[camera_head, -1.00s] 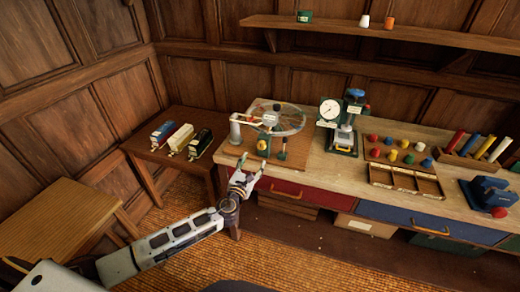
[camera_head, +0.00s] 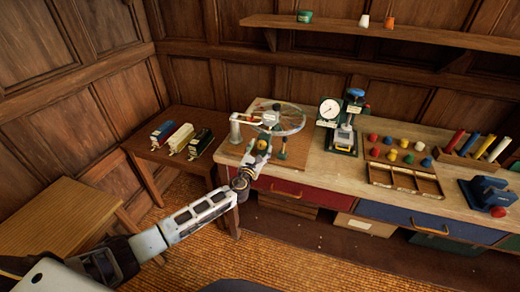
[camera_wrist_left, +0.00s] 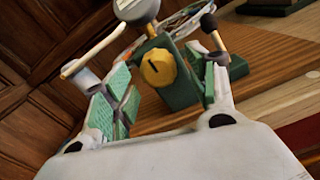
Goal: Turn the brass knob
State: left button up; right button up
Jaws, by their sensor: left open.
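The brass knob (camera_wrist_left: 158,68) is a round yellow knob with a dark slot mark, on the front of a green block on the wheel apparatus. In the head view the knob (camera_head: 262,144) shows small, just beyond my left gripper (camera_head: 254,160). In the left wrist view my left gripper (camera_wrist_left: 166,80) is open, with one green-padded finger on each side of the knob. The knob appears between the fingers, with gaps on both sides; I cannot tell how far ahead of the tips it lies. My right gripper is not in view.
A spoked wheel (camera_head: 284,119) and a grey post (camera_head: 236,130) stand around the knob on a wooden board. A dial gauge stand (camera_head: 330,110) is to the right on the bench. Toy vehicles (camera_head: 180,138) sit on a side table at left.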

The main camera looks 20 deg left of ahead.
pick_arm(q)
jog(key=shift+w, duration=0.4)
jog(key=c, duration=1)
jog(key=shift+c, duration=0.2)
jog(key=shift+n, duration=0.5)
